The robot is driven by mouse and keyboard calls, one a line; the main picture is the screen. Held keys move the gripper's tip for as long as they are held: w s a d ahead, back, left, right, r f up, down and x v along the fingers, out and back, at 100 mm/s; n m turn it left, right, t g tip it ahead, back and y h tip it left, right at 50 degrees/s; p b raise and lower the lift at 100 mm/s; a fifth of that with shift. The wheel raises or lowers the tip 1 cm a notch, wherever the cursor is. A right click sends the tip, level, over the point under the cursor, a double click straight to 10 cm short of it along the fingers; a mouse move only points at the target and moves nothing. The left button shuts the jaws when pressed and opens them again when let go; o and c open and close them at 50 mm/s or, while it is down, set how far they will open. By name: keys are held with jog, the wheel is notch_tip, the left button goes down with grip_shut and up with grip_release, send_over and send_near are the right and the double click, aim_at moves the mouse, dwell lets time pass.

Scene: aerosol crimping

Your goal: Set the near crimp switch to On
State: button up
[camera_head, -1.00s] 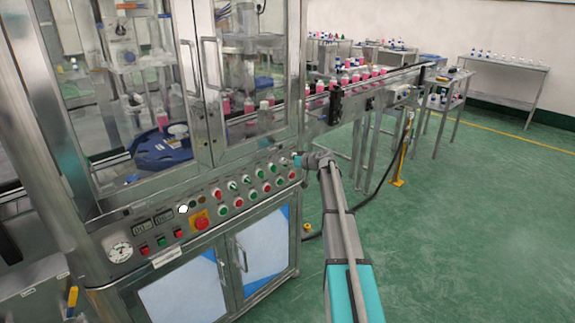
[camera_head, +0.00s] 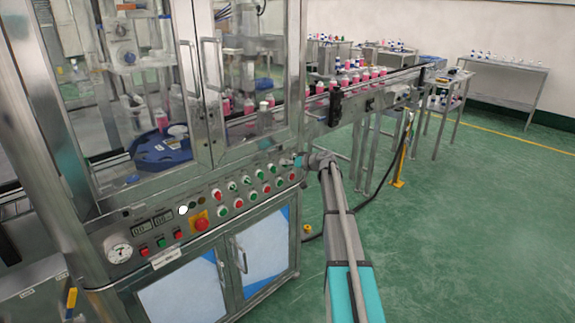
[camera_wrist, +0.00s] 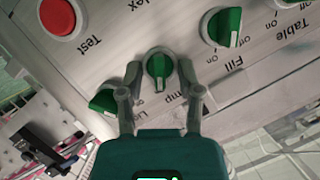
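In the wrist view a green rotary switch (camera_wrist: 159,71) with a pale pointer line sits on the panel. The line points towards the bottom of the picture. The label beside it is upside down and partly hidden, with only "mp" readable. My gripper (camera_wrist: 160,75) has one finger on each side of this switch, with small gaps showing, so it looks open around it. Whether a finger touches the knob is unclear. In the head view my gripper (camera_head: 301,160) is at the right end of the control panel (camera_head: 150,229) and hides the switch there.
In the wrist view another green switch (camera_wrist: 225,27) labelled Fill lies to the upper right, one (camera_wrist: 104,100) is beside the left finger, and a red button (camera_wrist: 62,16) is at upper left. A conveyor with bottles (camera_head: 365,75) runs behind my arm. Floor (camera_head: 470,230) at right is clear.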

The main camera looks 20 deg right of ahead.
dwell(0.5)
jog(key=n+h, duration=0.2)
jog(key=n+p, duration=0.1)
jog(key=n, duration=0.1)
jog(key=shift+s+a+t+h, duration=0.15)
jog(key=shift+a+t+h, duration=0.15)
jog(key=shift+h, duration=0.1)
jog(key=n+t+h+b, duration=0.1)
jog(key=n+h, duration=0.1)
jog(key=n, duration=0.2)
jog(key=shift+a+f+h, duration=0.1)
jog(key=shift+h, duration=0.3)
jog(key=p+v, duration=0.5)
jog(key=v, duration=0.9)
jog(key=s+a+f+g+p, duration=0.1)
jog(key=s+a+g+p, duration=0.1)
jog(key=s+a, duration=0.2)
jog(key=s+a+f+m+g+y+p, duration=0.1)
jog(key=s+a+g, duration=0.2)
jog(key=a, duration=0.7)
jog(key=s+a+f+m+g+y+p, duration=0.1)
jog(key=s+a+g+p, duration=0.1)
jog(key=s+a, duration=0.2)
jog(key=shift+s+a+p, duration=0.3)
jog(key=shift+s+a, duration=0.1)
jog(key=shift+a, duration=1.45)
jog(key=shift+f, duration=0.1)
